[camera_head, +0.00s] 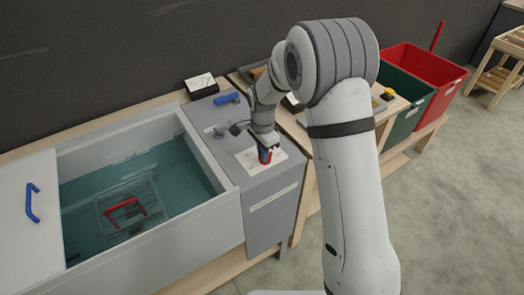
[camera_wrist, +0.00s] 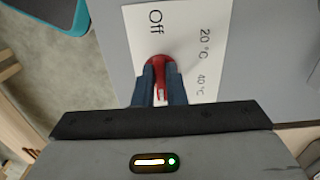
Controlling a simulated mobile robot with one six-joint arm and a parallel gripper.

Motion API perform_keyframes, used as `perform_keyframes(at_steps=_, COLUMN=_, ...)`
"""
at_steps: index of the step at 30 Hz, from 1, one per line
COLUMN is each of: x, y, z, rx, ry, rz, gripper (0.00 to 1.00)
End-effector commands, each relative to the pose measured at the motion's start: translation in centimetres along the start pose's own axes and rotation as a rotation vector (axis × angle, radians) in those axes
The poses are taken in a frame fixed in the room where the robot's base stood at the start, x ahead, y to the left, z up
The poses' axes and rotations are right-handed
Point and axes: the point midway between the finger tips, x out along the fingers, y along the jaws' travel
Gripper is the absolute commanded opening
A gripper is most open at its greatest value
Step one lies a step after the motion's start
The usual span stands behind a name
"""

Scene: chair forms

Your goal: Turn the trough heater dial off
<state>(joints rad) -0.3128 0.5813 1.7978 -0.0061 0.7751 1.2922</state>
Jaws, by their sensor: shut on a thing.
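The red heater dial (camera_head: 266,158) stands on a white label plate (camera_head: 247,164) on the grey control box (camera_head: 222,149) at the right end of the trough. My gripper (camera_head: 265,150) is over the dial with its fingers shut on it. In the wrist view the red dial (camera_wrist: 159,66) sits between the two dark blue fingers (camera_wrist: 161,84). A pale mark shows on the dial's lower part, between the fingers. The plate (camera_wrist: 184,23) reads "Off", "20 °C" and "40 °C"; the fingers and gripper body hide its lower part. I cannot tell which label the dial points at.
The trough (camera_head: 215,203) holds water and a rack with a red handle (camera_head: 125,208). A white lid with a blue handle (camera_head: 32,203) covers its left end. A blue lever (camera_head: 227,99) is behind the dial. Green (camera_head: 405,123) and red (camera_head: 425,68) bins stand at right.

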Motion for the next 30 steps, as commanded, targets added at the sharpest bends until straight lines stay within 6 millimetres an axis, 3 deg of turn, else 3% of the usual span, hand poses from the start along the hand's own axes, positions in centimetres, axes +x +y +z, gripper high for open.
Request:
perform_keyframes(at_steps=11, x=-0.15, y=0.25, z=-1.12, rx=-0.085, ry=0.003, rz=-0.016, gripper=0.0)
perform_keyframes(at_steps=30, x=-0.15, y=0.22, z=-1.22, rx=-0.647, ry=0.01, rz=-0.016, gripper=0.0)
